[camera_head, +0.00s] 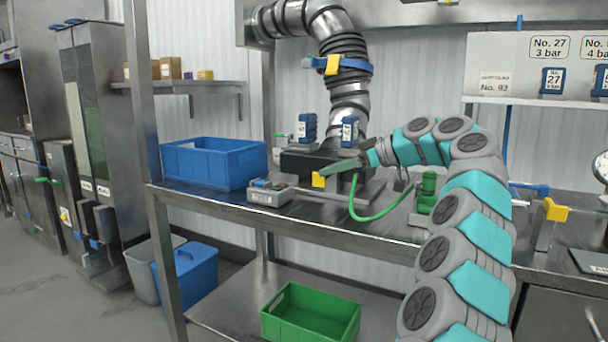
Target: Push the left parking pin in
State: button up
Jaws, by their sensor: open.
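A small yellow block (318,180), which may be the left parking pin's handle, shows at the front of a dark box-like unit (300,162) on the steel bench. A second yellow block (555,210) sits on an upright metal part farther right. My gripper (338,168), at the end of my grey and teal arm, reaches left across the front of the dark unit. Its tips are close to the left yellow block; I cannot tell if they touch it. The gripper is open and I see nothing held in it. How far any pin sticks out is too small to tell.
A blue crate (215,165) and a small grey box (270,193) stand left on the bench. A green hose (375,215) loops below my gripper. A ribbed metal duct (345,75) rises behind. A green crate (310,315) is on the lower shelf.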

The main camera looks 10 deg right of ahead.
aim_at(313, 175)
jog(key=x, duration=0.7)
jog(key=shift+w+a+p, duration=0.1)
jog(key=shift+a+p, duration=0.1)
jog(key=shift+p, duration=0.1)
jog(key=shift+c, duration=0.3)
grip_shut()
dwell(0.8)
